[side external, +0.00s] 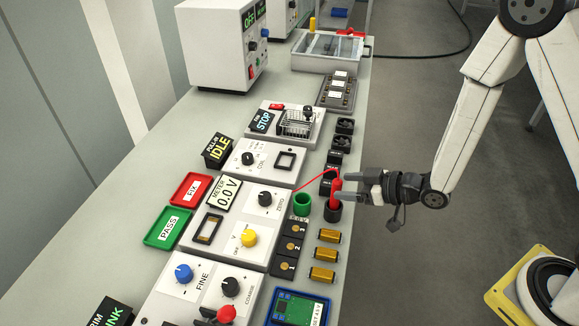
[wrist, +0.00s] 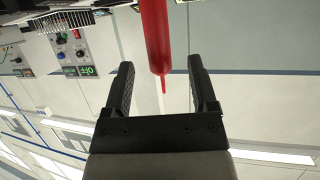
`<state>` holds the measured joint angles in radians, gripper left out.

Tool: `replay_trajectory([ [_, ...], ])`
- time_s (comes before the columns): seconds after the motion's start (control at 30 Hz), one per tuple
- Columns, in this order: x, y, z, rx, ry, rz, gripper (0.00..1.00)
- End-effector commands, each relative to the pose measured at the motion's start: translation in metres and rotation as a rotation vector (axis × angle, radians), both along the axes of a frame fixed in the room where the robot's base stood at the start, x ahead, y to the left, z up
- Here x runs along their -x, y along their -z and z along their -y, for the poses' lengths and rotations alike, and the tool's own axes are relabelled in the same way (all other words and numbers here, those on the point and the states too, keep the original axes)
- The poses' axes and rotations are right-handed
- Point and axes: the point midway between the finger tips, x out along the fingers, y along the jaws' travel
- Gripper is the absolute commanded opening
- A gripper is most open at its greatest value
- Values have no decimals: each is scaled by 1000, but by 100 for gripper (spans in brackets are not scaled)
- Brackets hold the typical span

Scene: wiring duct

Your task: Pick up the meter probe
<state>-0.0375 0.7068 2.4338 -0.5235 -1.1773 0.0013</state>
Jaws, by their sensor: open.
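The red meter probe (side external: 336,190) stands upright in a dark round holder (side external: 333,211) near the right edge of the bench. A thin red lead runs from it to the left toward the meter unit (side external: 268,199). In the side view my gripper (side external: 352,187) is level with the probe, its fingers pointing left at it. In the wrist view the probe (wrist: 157,40) comes in from the top, between the lines of the two open fingers (wrist: 164,85). Its narrow tip ends between the fingertips. I cannot tell whether either finger touches it.
A green cup (side external: 303,203) stands just left of the holder. Several brass cylinders (side external: 325,254) lie in front of it. Black holders (side external: 341,144) line the edge behind. Red FIX (side external: 191,190) and green PASS (side external: 169,228) trays are at the left.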

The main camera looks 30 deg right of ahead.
Motion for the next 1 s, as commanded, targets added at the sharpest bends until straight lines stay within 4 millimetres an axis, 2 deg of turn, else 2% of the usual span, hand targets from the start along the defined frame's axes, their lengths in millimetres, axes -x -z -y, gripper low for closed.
replay_trajectory([
  [0.43, -34, 15, -22, 1, -2, -1, 74],
  [1.0, -37, 16, -23, 0, 0, 0, 74],
])
